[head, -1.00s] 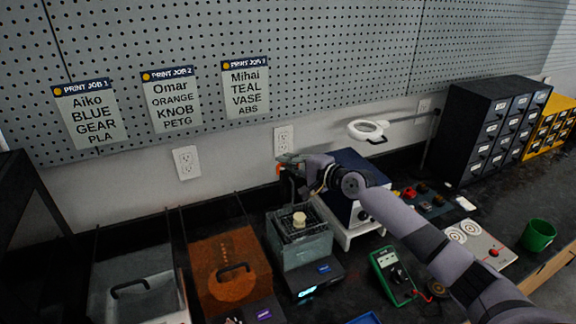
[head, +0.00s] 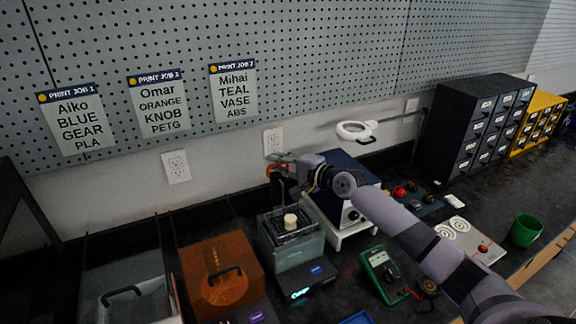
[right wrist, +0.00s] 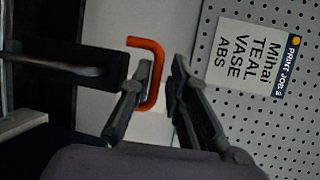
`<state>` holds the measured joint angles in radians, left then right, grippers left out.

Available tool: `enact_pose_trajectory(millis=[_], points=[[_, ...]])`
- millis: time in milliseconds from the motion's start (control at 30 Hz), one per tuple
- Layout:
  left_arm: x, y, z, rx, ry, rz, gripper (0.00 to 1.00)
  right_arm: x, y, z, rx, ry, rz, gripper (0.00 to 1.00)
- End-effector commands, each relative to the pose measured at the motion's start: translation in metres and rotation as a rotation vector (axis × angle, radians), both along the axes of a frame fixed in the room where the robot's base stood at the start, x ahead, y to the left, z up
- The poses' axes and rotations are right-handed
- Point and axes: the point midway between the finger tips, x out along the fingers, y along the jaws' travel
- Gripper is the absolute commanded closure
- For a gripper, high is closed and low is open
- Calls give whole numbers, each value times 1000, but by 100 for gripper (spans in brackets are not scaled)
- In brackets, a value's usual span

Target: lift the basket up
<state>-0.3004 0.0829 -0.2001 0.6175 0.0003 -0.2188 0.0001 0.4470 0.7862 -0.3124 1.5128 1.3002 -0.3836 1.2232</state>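A dark mesh basket (head: 289,235) sits at the top of a clear-walled tank (head: 298,256) on the bench, with a small beige piece (head: 291,221) in it. An orange handle (head: 272,168) stands above and behind the tank. Its join to the basket is not clear to see. My right gripper (head: 282,160) is at this handle. In the right wrist view the orange handle (right wrist: 157,75) shows between the two fingers (right wrist: 162,68), which are apart with a gap on the right side. Contact with the left finger cannot be told. My left gripper is not in view.
An orange lidded tank (head: 222,272) and a grey one (head: 138,302) stand to the left. A blue-topped device (head: 345,178) is under my right forearm. A green meter (head: 379,268) and a green cup (head: 526,230) lie to the right. The pegboard (head: 330,60) is behind.

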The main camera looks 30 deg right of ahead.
Motion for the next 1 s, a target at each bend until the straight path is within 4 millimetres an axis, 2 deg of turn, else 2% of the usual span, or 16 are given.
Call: enact_pose_trajectory(millis=[167, 400, 600, 800, 1000], points=[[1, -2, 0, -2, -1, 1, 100, -23, -8, 2, -5, 2, 0, 84], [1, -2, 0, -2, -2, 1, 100, -66, -24, 9, -5, 4, 0, 84], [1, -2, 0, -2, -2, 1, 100, -92, -34, 15, -2, 3, -1, 84], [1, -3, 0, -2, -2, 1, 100, -105, -38, 19, -1, 0, 0, 84], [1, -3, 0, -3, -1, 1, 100, -108, -39, 20, -2, -2, 0, 84]])
